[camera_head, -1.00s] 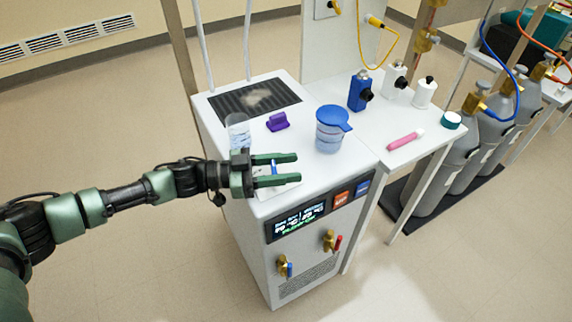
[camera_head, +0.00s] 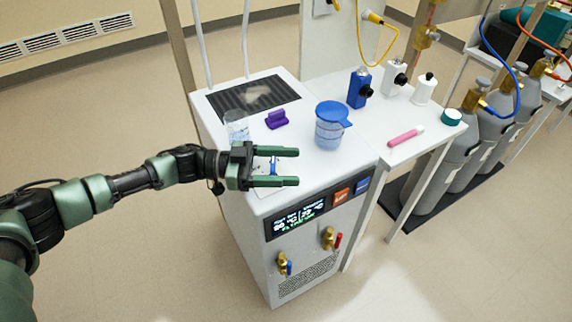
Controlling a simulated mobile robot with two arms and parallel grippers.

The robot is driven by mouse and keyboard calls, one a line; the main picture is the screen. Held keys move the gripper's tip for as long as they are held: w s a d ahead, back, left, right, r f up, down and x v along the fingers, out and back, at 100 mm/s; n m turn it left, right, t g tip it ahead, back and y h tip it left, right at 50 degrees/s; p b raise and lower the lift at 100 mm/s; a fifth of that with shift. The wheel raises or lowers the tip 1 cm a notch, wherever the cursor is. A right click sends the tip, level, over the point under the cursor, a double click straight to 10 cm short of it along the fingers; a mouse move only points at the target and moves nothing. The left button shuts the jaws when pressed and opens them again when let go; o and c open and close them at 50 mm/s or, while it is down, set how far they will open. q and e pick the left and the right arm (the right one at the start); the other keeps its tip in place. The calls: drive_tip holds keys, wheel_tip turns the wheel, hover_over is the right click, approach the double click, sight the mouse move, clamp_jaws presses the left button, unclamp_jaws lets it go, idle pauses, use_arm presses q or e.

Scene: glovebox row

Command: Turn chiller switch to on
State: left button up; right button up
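The chiller (camera_head: 262,270) is a white cabinet with a dark display panel (camera_head: 298,219) on its upper front. At the right end of the panel are an orange switch (camera_head: 341,196) and a blue switch (camera_head: 362,186). Their labels are too small to read, and I cannot tell their on or off positions. My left gripper (camera_head: 286,167) is open, with its fingers pointing right over the front part of the cabinet top. It is up and left of the switches, apart from them. A small blue item (camera_head: 273,163) shows between the fingers, not gripped. My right gripper is not in view.
On the cabinet top stand a blue-lidded container (camera_head: 329,132), a purple holder (camera_head: 277,119) and a clear beaker (camera_head: 236,127). Brass valves (camera_head: 328,238) stick out of the front below the panel. A side table (camera_head: 428,143) with bottles adjoins at right. Floor in front is clear.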

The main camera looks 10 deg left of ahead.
sight(254, 166)
use_arm(q)
drive_tip(key=a, duration=0.2)
drive_tip(key=a+b, duration=0.1)
drive_tip(key=a, duration=0.4)
drive_tip(key=shift+s+f, duration=0.1)
drive_tip(key=shift+s, duration=0.2)
drive_tip(key=shift+a, duration=0.45)
idle(0.3)
